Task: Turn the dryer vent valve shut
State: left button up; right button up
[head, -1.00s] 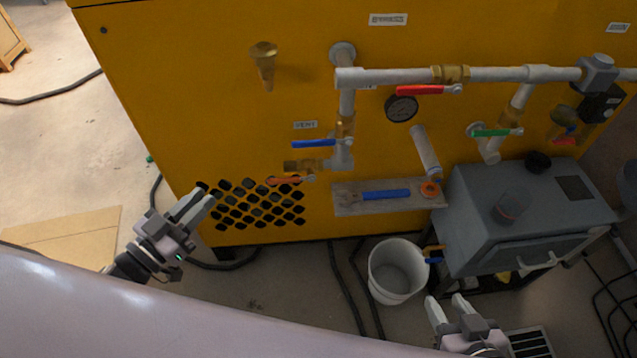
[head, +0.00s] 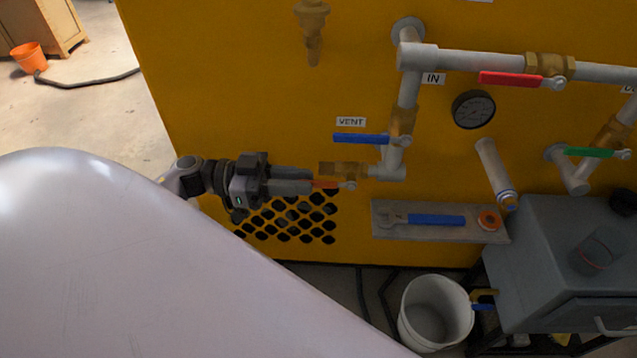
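A VENT label (head: 351,122) sits on the yellow panel above a blue lever handle (head: 360,138), which lies level, pointing left. Below it, a brass valve (head: 345,168) on the pipe's left end has an orange lever handle (head: 327,184), also pointing left. I cannot tell for sure which of the two levers is the dryer vent valve's. My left gripper (head: 311,181) points right, with its fingertips at the free end of the orange handle, hiding that end. Whether the fingers grip it is unclear. My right gripper is out of view.
A red lever (head: 511,79), a green lever (head: 590,152) and a gauge (head: 473,109) are to the right. A shelf (head: 385,234) holds a blue-handled wrench (head: 435,219). A white bucket (head: 407,335) stands below, beside a grey cabinet (head: 540,225). My pale arm covers the lower left.

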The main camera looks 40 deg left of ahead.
aim_at(337, 184)
pick_arm(q)
jog(key=shift+x, duration=1.75)
grip_shut()
jog(key=shift+b, duration=0.3)
